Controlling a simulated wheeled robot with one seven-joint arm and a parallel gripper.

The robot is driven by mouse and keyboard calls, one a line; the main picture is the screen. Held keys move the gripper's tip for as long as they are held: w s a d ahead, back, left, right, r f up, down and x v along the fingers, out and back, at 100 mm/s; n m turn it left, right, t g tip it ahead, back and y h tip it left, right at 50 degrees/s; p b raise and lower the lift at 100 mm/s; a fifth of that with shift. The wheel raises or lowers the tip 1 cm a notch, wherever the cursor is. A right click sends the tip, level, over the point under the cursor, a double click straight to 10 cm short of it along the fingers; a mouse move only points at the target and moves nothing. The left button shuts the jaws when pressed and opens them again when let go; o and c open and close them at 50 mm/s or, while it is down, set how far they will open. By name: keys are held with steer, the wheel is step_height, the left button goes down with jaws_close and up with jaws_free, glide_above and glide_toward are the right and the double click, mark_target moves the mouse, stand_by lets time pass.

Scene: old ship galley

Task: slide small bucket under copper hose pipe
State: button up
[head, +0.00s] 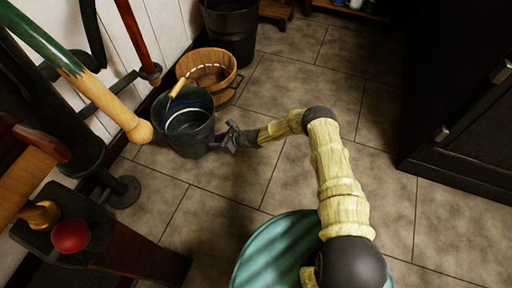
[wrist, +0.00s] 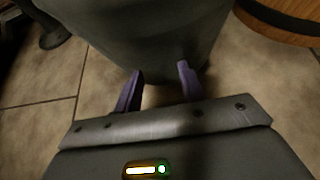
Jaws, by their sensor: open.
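The small bucket (head: 205,143) is dark grey and stands upright on the tiles by the left wall, its handle with a wooden grip leaning over the rim. A reddish-brown pipe (head: 134,35), likely the copper hose pipe, slants down the wall and ends above and left of the bucket in the picture. My gripper (head: 222,138) is low at the bucket's right side. In the wrist view, its two purple fingers (wrist: 158,80) are apart and point at the bucket's wall (wrist: 140,35), with nothing held between them. I cannot tell whether they touch it.
A wooden tub (head: 225,87) stands right behind the bucket, and a black bin (head: 230,38) behind that. A green-and-wood pole (head: 75,72) and a dark stand with a red ball (head: 70,236) are at the left. A dark cabinet (head: 460,120) is at the right. Middle floor is clear.

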mark_target(211, 138)
steer(key=shift+w+a+r+b, duration=0.1)
steer(key=shift+w+a+b, duration=0.2)
steer(key=shift+a, duration=0.45)
steer(key=shift+w+a+b, duration=0.1)
steer(key=shift+a+b, duration=0.3)
steer(key=shift+a, duration=0.35)
steer(key=p+v, duration=0.2)
steer(key=shift+d+p, duration=0.1)
steer(key=shift+p, duration=0.2)
steer(key=s+d+r+p, duration=0.1)
steer(key=s+d+p, duration=0.1)
steer(key=d+p, duration=0.4)
steer(key=shift+p+v, duration=0.4)
steer(key=shift+v, duration=0.7)
steer(key=shift+w, duration=0.1)
